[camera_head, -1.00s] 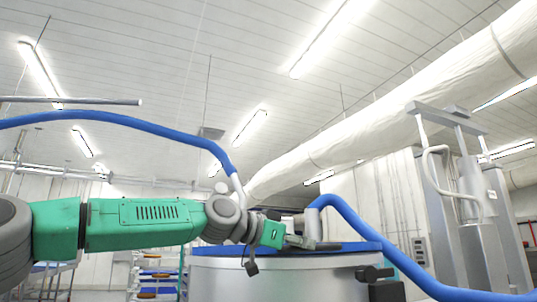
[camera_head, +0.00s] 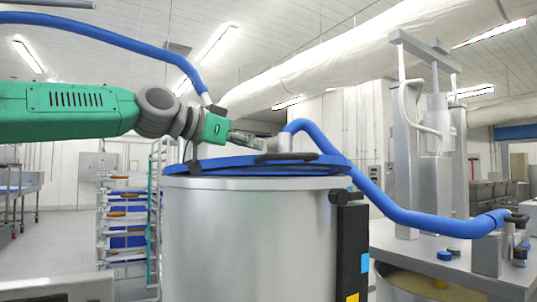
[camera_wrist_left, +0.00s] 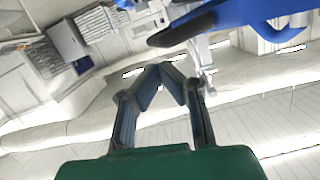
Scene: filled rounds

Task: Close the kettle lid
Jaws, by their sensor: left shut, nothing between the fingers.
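The kettle (camera_head: 250,235) is a large silver drum in the middle of the head view. Its blue lid (camera_head: 215,165) lies nearly flat across the top, with a dark handle (camera_head: 286,157) on it. I cannot tell whether the lid is fully seated. My left gripper (camera_head: 262,141) is shut and empty, just above the lid beside the pipe stub; I cannot tell whether it touches anything. In the left wrist view its fingertips (camera_wrist_left: 162,68) meet, with the blue lid (camera_wrist_left: 250,12) and dark handle (camera_wrist_left: 183,27) at the upper right. My right gripper is out of view.
A blue hose (camera_head: 350,165) runs from the lid to a steel machine (camera_head: 435,150) on the right. Another blue hose (camera_head: 110,37) passes above my left arm. A dark hinge block (camera_head: 350,240) stands on the kettle's side. A rack (camera_head: 125,225) stands left behind the kettle.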

